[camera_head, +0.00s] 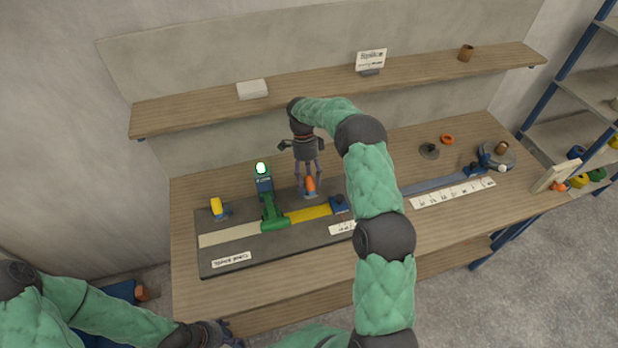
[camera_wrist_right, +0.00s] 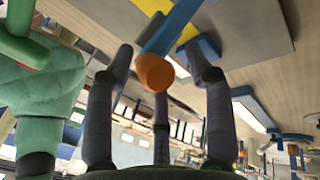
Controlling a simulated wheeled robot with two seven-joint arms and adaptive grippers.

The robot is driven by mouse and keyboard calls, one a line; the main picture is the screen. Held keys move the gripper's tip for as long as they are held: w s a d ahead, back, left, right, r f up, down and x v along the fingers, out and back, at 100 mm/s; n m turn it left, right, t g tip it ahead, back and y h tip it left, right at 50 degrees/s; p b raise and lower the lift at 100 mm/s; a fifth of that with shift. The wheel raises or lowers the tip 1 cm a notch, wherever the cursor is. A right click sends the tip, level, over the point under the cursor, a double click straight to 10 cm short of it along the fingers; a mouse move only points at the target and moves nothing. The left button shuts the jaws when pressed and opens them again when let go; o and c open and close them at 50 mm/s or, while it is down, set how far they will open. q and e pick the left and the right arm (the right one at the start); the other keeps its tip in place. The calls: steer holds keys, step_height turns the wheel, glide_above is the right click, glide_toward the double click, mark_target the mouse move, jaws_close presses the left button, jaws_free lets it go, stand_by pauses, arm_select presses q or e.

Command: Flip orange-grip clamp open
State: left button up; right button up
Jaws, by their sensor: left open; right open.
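The orange grip (camera_head: 310,184) of the clamp sits near the back edge of the dark board (camera_head: 222,243). In the right wrist view the orange grip (camera_wrist_right: 155,72) is at the end of a blue lever (camera_wrist_right: 172,28). My right gripper (camera_head: 308,188) reaches down over the clamp with its fingers apart. In the wrist view the open fingers of my right gripper (camera_wrist_right: 160,65) stand on either side of the grip, with a gap showing. The clamp's base is largely hidden. My left gripper (camera_head: 218,335) is low at the bottom edge, away from the board, open and only partly seen.
A blue block (camera_head: 340,204) lies just right of the yellow strip. A wooden shelf (camera_head: 200,109) runs behind; bare table lies in front.

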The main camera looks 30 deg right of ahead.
steer(key=v, duration=0.6)
steer(key=shift+w+r, duration=0.25)
stand_by(0.3)
